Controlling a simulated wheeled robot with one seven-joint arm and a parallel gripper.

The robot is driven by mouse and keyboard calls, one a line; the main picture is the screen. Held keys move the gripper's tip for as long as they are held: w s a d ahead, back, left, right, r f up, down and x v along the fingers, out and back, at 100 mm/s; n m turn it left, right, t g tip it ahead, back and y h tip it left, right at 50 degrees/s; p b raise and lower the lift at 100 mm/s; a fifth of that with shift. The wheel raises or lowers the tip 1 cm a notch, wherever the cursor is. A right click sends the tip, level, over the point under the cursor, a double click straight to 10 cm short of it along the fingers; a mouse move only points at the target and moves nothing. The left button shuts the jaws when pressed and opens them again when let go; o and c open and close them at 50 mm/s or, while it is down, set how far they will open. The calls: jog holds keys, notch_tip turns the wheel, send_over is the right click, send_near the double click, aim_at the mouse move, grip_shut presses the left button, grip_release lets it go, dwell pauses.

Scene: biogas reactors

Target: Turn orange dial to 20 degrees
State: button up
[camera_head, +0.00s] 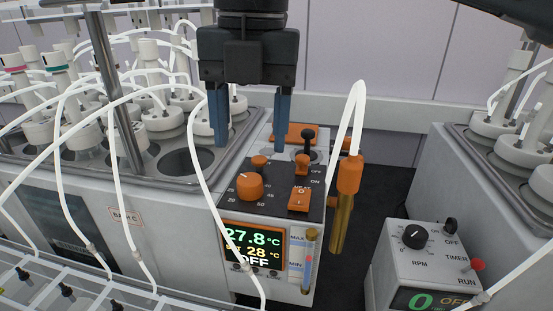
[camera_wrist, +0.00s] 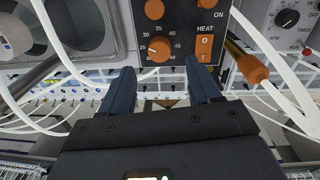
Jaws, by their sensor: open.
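The orange dial (camera_head: 249,186) is a round knob on the black top panel of the heater unit, with a printed number scale around it. It also shows in the wrist view (camera_wrist: 159,48), where its white mark points left, near the 25. My gripper (camera_head: 251,122) is open and empty, with two blue fingers pointing down. It hangs above the panel and does not touch the dial. In the wrist view the fingertips (camera_wrist: 164,72) sit on either side of and short of the dial. The display (camera_head: 252,247) reads 27.8 °C, set 28 °C and OFF.
An orange heat switch (camera_head: 300,198) and a smaller orange knob (camera_head: 259,162) are close to the dial. White tubes (camera_head: 205,170) arc past the unit's left side. An orange-capped brass cylinder (camera_head: 342,215) stands at right, and an RPM controller (camera_head: 425,260) beyond it.

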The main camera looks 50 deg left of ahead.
aim_at(250, 179)
jog(key=shift+s+a+f+p, duration=0.1)
jog(key=shift+f+p, duration=0.15)
jog(key=shift+f, duration=1.3)
jog(key=shift+s+f+p, duration=0.1)
jog(key=shift+f+p, duration=0.1)
jog(key=shift+f, duration=1.3)
jog(key=c, duration=1)
